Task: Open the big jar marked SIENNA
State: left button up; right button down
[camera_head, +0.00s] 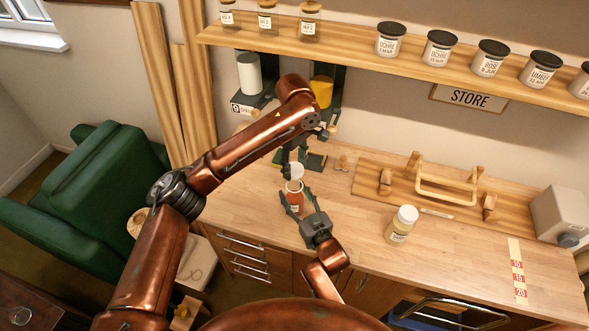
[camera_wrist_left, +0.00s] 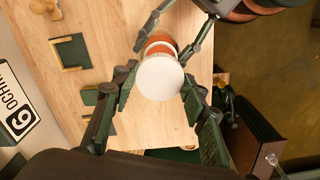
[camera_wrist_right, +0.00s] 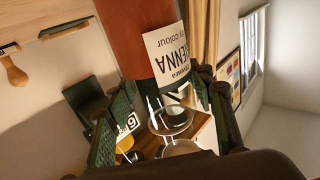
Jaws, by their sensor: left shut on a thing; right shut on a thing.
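The SIENNA jar (camera_head: 294,207) is a reddish-brown jar with a white label, standing upright over the bench. The label (camera_wrist_right: 172,55) reads "ENNA" upside down in the right wrist view. My right gripper (camera_head: 300,203) is shut on the jar's body from the front. The jar's white lid (camera_head: 296,171) is between the fingers of my left gripper (camera_wrist_left: 159,88), which is shut on it from above. In the left wrist view the lid (camera_wrist_left: 160,79) covers part of the jar (camera_wrist_left: 160,49).
A pale-lidded jar (camera_head: 401,226) stands on the bench to the right. Behind it is a wooden rack (camera_head: 445,190) with a handle. Several dark-lidded jars line the shelf (camera_head: 350,47) above. A red-marked strip (camera_head: 517,270) lies at the right.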

jog(key=c, duration=0.9)
grip_release()
jog(key=shift+o, duration=0.2)
